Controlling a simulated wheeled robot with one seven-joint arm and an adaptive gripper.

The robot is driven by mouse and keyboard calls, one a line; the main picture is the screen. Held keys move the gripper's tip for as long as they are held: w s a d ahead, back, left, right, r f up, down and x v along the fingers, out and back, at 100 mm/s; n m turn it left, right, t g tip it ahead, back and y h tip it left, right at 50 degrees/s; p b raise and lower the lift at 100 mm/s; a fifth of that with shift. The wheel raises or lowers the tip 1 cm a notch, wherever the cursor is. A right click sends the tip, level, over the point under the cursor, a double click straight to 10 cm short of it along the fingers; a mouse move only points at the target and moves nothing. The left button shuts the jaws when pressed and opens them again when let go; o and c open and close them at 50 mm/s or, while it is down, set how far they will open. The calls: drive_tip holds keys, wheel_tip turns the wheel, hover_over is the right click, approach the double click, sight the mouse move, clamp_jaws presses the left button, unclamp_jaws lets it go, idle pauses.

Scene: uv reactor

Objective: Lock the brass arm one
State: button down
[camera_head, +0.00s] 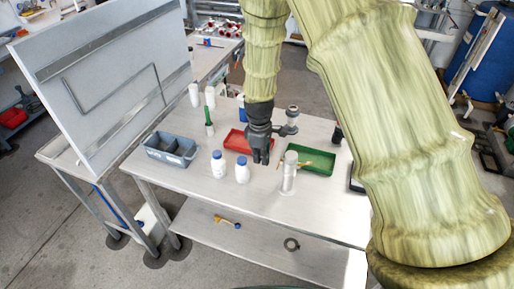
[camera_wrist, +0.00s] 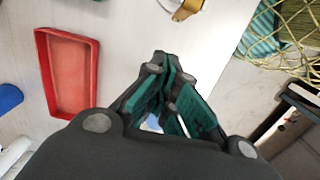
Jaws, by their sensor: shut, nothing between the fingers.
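A pale upright cylinder (camera_head: 289,178) stands near the table's front edge. A small brass-coloured arm (camera_head: 305,164) shows at its upper right, in front of the green tray; I cannot tell whether it is locked. In the wrist view a brass-coloured piece (camera_wrist: 187,9) is cut off at the top edge. My gripper (camera_head: 261,158) points down over the table, left of the cylinder and apart from it. Its dark fingers with green pads (camera_wrist: 172,100) are shut and empty in the wrist view.
A red tray (camera_wrist: 92,75) and a green tray (camera_head: 318,170) lie close by. Two white bottles with blue caps (camera_head: 242,172) stand left of my gripper. A grey-blue bin (camera_head: 171,150) sits at the table's left. The front strip of the table (camera_head: 235,198) is clear.

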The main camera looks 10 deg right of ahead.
drive_tip(key=shift+s+d+f+p, duration=0.1)
drive_tip(key=shift+s+d+p, duration=0.15)
drive_tip(key=shift+s+d, duration=0.25)
drive_tip(key=shift+s+d+f+p, duration=0.1)
drive_tip(key=shift+s+d+p, duration=0.15)
drive_tip(key=shift+d, duration=0.3)
drive_tip(key=shift+s+d+f+b, duration=0.35)
drive_tip(key=shift+d+f+b, duration=0.15)
drive_tip(key=shift+d, duration=0.05)
drive_tip(key=shift+r, duration=0.2)
